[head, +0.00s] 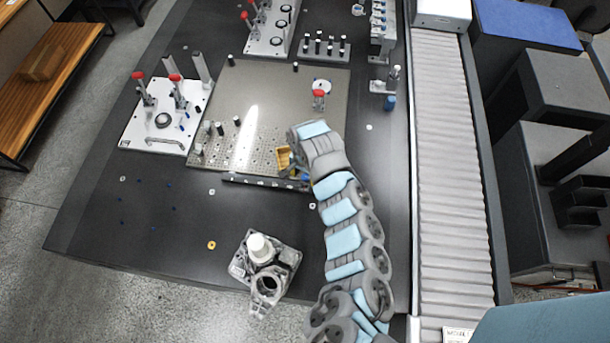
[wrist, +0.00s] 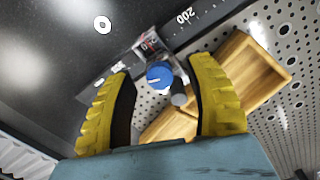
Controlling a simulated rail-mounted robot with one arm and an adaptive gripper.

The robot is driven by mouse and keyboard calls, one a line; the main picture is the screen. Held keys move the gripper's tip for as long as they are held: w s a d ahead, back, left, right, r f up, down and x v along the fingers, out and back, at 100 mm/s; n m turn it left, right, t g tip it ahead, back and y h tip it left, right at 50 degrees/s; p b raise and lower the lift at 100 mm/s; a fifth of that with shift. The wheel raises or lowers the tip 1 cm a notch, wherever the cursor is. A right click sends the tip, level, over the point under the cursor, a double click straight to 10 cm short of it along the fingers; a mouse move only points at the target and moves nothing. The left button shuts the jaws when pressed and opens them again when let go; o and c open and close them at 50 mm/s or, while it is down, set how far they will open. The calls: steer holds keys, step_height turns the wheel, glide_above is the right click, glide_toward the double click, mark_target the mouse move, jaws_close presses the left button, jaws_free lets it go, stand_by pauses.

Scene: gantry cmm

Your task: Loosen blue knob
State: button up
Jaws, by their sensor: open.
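The blue knob (wrist: 159,75) is round and sits on a small metal fitting beside the black rail marked 200, in the wrist view. My gripper (wrist: 164,82) is open, with its two yellow ridged fingers on either side of the knob. Dark gaps show between the knob and both fingers, so I see no grip on it. In the head view my gripper (head: 298,170) is at the front right corner of the perforated plate (head: 225,105), low over the rail (head: 250,181). The knob is mostly hidden there by my arm.
A grey casting (head: 284,258) with a white cap stands at the table's front. A conveyor (head: 448,180) runs along the right. The dark table at front left is mostly clear.

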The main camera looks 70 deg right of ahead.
steer(key=shift+f, duration=0.15)
jaws_close()
